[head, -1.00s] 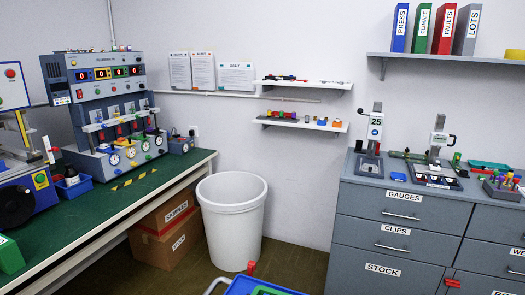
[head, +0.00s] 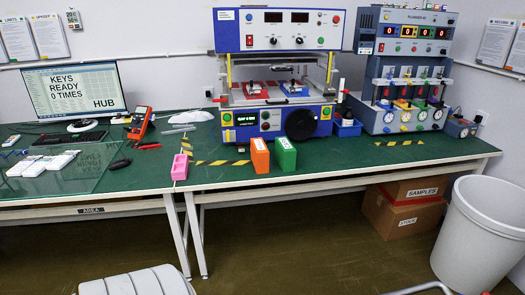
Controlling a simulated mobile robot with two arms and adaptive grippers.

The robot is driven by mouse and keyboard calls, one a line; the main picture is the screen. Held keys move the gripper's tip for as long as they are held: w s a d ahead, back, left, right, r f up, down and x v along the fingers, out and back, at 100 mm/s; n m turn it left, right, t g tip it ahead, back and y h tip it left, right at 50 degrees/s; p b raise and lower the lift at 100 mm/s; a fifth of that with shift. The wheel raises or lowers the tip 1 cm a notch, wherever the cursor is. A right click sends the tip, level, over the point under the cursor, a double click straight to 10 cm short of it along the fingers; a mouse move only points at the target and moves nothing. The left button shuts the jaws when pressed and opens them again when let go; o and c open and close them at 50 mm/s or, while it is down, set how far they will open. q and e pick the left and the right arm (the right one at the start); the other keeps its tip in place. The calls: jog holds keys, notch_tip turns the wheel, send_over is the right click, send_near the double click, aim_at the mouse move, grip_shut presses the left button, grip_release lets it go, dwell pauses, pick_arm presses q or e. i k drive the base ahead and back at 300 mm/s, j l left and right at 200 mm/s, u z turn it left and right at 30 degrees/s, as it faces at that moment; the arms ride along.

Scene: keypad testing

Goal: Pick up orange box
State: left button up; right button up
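An orange box (head: 260,157) stands upright on the green bench top (head: 340,170), near its front edge. It stands just left of a green box (head: 285,154), close beside it. Both are in front of a blue and white testing machine (head: 275,75). Neither of my grippers shows in the head view, so I cannot see their state.
A monitor (head: 75,92), glass sheet and white keypads are on the left. A blue plunger machine (head: 403,70) is on the right. A white bin (head: 480,230) and cardboard boxes (head: 402,205) stand on the floor.

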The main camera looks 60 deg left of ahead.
aim_at(260, 153)
jog(key=u, duration=1.8)
jog(key=z, duration=0.2)
jog(key=i+j+z, duration=0.15)
jog(key=j+z, duration=0.45)
jog(key=i+j+z, duration=0.1)
jog(key=j+z, duration=0.2)
jog(key=j, duration=0.1)
